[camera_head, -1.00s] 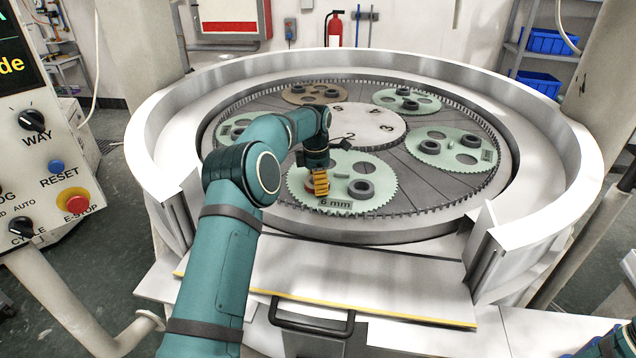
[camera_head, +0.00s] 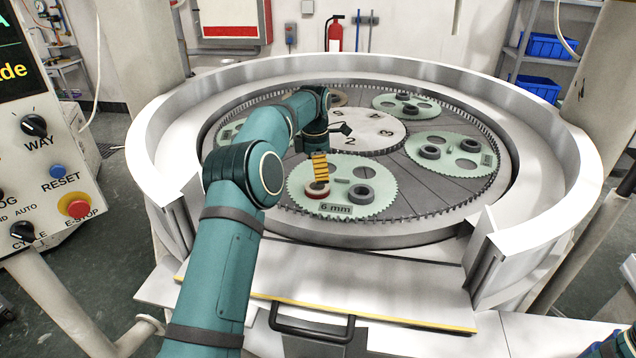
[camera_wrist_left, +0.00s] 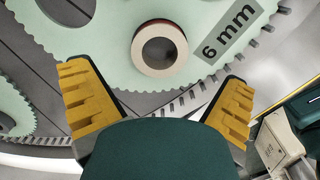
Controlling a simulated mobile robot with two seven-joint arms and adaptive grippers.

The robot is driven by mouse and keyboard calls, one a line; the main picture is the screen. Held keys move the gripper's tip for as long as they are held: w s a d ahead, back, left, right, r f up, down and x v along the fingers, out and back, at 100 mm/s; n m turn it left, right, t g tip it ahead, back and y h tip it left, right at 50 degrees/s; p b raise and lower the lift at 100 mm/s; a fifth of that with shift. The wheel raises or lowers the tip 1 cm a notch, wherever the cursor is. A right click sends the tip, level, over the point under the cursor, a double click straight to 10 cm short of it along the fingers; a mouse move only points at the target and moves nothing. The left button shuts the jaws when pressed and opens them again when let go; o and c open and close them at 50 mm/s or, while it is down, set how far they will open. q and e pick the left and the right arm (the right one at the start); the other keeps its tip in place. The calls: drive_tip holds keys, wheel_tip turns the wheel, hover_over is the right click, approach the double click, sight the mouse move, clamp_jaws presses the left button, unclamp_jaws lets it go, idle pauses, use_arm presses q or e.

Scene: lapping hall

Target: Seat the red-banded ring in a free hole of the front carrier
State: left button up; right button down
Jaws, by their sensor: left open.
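The red-banded ring (camera_head: 317,189) is pale with a red band low on its side. It lies flat at the left of the front carrier (camera_head: 305,206), a pale green toothed disc marked 6 mm. In the left wrist view the ring (camera_wrist_left: 143,44) shows a dark grey centre, apparently over a hole; how deep it sits I cannot tell. My left gripper (camera_head: 330,148) is open and empty, above and behind the ring. Its yellow-padded fingers stand wide apart in the wrist view, clear of the ring. My right gripper is not visible.
A dark grey ring (camera_head: 361,195) sits at the right of the front carrier, with an open hole (camera_head: 361,172) behind it. Other green carriers (camera_head: 468,143) with dark rings stand around the plate. A high pale rim (camera_head: 560,160) surrounds it, with a gap at the front.

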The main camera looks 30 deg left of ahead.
use_arm(q)
wheel_tip(320, 180, up, 6)
drive_tip(key=p, duration=0.1)
drive_tip(key=shift+s+a, duration=0.1)
drive_tip(key=shift+s, duration=0.05)
idle(0.5)
